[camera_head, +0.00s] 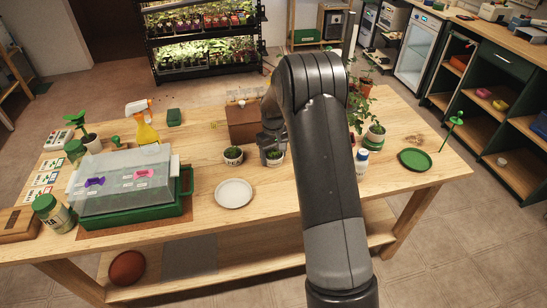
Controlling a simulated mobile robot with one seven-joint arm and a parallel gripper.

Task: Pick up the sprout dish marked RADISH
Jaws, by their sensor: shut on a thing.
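Two small white sprout dishes with green sprouts stand near the middle of the table. The left sprout dish (233,158) is free. The right sprout dish (276,158) is under my gripper (271,149), which is shut on it. The dark marks on the dishes are too small to read, so I cannot tell which says RADISH. My arm comes in from the lower right and covers the area right of the held dish. I cannot tell whether the held dish is clear of the table top.
A white plate (234,193) lies in front of the dishes. A brown box (243,121) stands behind them. A covered green tray (130,190) and a spray bottle (144,131) are at left. A potted plant (375,136), a white bottle (362,160) and a green saucer (414,160) are at right.

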